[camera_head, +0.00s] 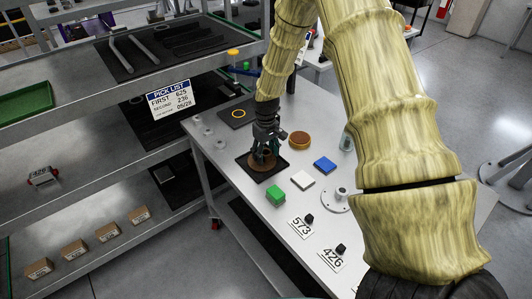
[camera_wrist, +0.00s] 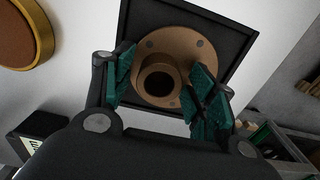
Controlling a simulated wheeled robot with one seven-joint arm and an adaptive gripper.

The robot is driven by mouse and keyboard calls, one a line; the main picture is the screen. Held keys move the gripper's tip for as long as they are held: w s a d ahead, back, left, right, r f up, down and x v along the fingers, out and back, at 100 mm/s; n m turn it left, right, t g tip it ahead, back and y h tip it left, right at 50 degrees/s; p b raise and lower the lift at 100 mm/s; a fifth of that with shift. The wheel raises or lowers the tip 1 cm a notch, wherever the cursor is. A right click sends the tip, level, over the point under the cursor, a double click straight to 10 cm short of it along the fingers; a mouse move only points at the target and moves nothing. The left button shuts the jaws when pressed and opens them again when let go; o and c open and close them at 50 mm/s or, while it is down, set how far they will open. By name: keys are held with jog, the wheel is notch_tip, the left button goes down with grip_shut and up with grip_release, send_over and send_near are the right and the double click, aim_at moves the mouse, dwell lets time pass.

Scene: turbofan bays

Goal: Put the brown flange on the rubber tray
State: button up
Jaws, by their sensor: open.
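The brown flange (camera_head: 264,162) lies flat with its hub up on the black rubber tray (camera_head: 252,174) on the grey bench. In the wrist view the flange (camera_wrist: 193,48) rests inside the rim of the tray (camera_wrist: 228,26). My gripper (camera_head: 264,147) is directly above the flange, pointing down. In the wrist view my gripper (camera_wrist: 164,88) is open, with teal finger pads on either side of the hub. A gap shows between the pads and the hub. The gripper hides part of the flange in the head view.
A brown disc with a yellowish rim (camera_head: 299,138) stands right of the tray. Green (camera_head: 276,196), white (camera_head: 302,181) and blue (camera_head: 325,164) blocks and a grey flange (camera_head: 341,199) are nearby. Shelving (camera_head: 100,175) stands left.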

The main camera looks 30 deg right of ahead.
notch_tip(320, 180, up, 12)
jog(key=b, duration=0.4)
dwell(0.4)
